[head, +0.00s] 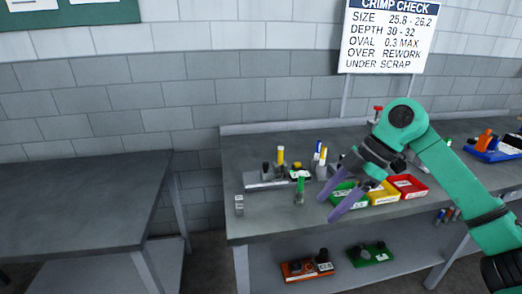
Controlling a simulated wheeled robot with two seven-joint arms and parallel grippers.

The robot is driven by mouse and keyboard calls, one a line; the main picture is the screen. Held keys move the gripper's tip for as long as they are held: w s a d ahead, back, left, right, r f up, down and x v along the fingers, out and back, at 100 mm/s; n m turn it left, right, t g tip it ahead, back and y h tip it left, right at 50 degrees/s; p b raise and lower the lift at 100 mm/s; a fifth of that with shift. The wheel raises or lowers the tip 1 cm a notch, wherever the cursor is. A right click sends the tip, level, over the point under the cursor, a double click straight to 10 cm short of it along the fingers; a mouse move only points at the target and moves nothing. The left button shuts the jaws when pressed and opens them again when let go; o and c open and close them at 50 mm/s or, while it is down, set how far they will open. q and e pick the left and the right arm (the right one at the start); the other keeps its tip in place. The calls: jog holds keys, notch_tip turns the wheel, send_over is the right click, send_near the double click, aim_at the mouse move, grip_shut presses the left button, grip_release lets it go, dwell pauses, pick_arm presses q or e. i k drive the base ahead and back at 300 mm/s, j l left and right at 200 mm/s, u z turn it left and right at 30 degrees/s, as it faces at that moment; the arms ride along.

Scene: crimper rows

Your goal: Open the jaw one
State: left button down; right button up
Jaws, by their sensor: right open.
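My right gripper (328,208) is above the grey workbench, coming in from the right. Its two purple fingers are spread apart with nothing between them, and they point left. Just left of the fingertips a small upright green-topped piece (300,190) stands on the bench. Behind it is a grey fixture (266,183) with a yellow-topped upright piece (281,156). More upright tools with blue and yellow tops (319,155) stand to the right of that. I cannot tell which of these has a jaw. My left gripper is not in view.
Green (343,205), yellow (384,196) and red bins (410,187) sit beside my right gripper, partly behind it. A small grey block (239,205) stands at the bench's left. Orange (307,271) and green trays (371,257) lie on the lower shelf. The left table (80,200) is bare.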

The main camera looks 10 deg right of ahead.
aim_at(266, 174)
jog(key=i, duration=1.3)
